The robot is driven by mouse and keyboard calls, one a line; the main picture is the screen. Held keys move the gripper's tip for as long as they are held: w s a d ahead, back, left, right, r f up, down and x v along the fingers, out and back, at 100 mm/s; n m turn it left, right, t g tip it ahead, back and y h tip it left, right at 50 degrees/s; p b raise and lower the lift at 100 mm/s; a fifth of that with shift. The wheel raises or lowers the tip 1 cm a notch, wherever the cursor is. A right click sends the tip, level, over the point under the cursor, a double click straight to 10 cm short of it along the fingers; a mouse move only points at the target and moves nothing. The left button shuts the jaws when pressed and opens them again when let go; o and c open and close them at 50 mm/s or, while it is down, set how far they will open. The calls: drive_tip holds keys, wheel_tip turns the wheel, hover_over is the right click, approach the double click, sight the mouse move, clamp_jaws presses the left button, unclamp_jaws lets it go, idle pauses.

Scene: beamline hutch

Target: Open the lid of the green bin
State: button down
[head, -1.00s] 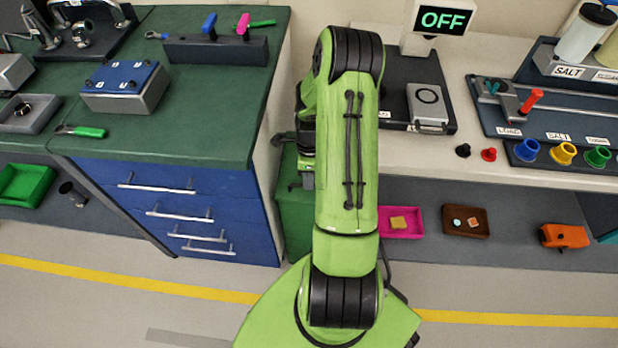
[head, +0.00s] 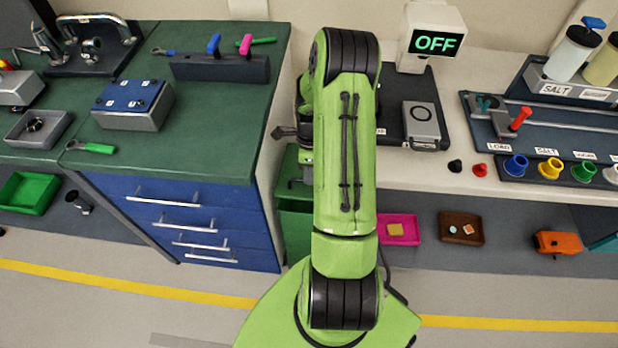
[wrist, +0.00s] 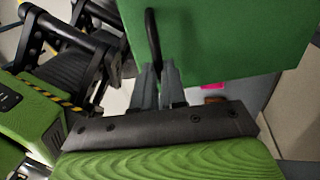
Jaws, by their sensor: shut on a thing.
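The green bin (head: 294,232) stands on the floor between the blue drawer unit and the white bench, partly hidden behind my arm in the head view. In the wrist view, its green lid (wrist: 215,40) fills the upper middle, with a dark curved handle (wrist: 152,35) on it. My gripper (wrist: 158,75) is shut on that handle, its two grey fingers close together at the handle's lower end. The head view does not clearly show my fingertips or how far the lid is raised.
The blue drawer unit (head: 190,225) with projecting handles stands close left of the bin. The white bench (head: 440,180) is to the right. Below it are a pink tray (head: 400,240) and a brown tray (head: 461,239). Open floor with a yellow line lies in front.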

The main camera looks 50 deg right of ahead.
drive_tip(key=w+d+r+p, duration=0.4)
drive_tip(key=w+d+r, duration=0.1)
drive_tip(key=d, duration=0.2)
drive_tip(key=w+d+r+p, duration=0.4)
drive_tip(key=w+d+r, duration=0.1)
drive_tip(key=d, duration=0.3)
drive_tip(key=shift+w, duration=0.55)
drive_tip(key=shift+r, duration=0.15)
drive_tip(key=c, duration=1.6)
unclamp_jaws()
drive_tip(key=o, duration=0.4)
drive_tip(key=shift+w+d, duration=0.15)
drive_tip(key=shift+w, duration=0.1)
drive_tip(key=shift+r, duration=0.15)
